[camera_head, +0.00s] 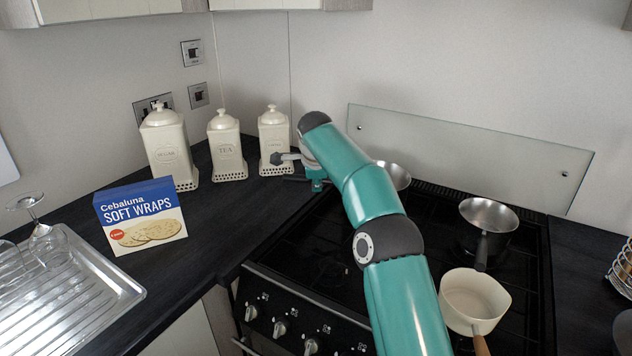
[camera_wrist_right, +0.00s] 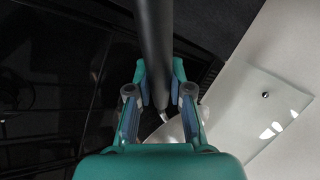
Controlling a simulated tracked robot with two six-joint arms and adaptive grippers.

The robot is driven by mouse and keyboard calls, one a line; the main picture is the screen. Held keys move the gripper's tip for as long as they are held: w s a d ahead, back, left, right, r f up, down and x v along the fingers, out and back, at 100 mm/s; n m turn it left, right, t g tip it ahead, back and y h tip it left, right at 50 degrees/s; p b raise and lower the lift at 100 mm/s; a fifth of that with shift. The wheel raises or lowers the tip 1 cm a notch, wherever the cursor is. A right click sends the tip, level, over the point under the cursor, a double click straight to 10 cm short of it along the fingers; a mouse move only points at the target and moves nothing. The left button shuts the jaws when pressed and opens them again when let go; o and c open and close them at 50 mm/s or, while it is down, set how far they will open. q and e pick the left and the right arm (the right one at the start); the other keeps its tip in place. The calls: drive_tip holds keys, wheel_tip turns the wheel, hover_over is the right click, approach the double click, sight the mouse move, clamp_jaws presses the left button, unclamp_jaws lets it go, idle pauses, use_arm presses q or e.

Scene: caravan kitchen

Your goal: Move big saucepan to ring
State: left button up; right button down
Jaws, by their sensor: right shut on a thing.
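A metal saucepan (camera_head: 393,174), which I take as the big one, is at the back left of the hob, partly hidden behind my right arm. Its dark handle (camera_head: 297,179) sticks out to the left past my right gripper (camera_head: 318,184). In the right wrist view, my right gripper (camera_wrist_right: 159,98) is shut on the dark handle (camera_wrist_right: 155,45), with a finger on each side. A bit of the metal pan (camera_wrist_right: 168,132) shows behind the fingers. I cannot tell whether the pan touches the hob. My left gripper is not in view.
Another metal pan (camera_head: 488,214) stands at the hob's back right, and a cream pan (camera_head: 472,299) at its front right. The hob's left part (camera_head: 318,255) is clear. Canisters (camera_head: 228,150), a wraps box (camera_head: 140,215) and a glass splashback (camera_head: 470,155) stand nearby.

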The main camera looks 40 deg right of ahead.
drive_tip(key=c, duration=1.1)
unclamp_jaws()
drive_tip(key=shift+o, duration=0.2)
drive_tip(key=shift+f, duration=0.1)
drive_tip(key=shift+r+p, duration=0.4)
drive_tip(key=shift+r, duration=0.3)
drive_tip(key=v, duration=1.1)
drive_tip(key=shift+s+a+r, duration=0.2)
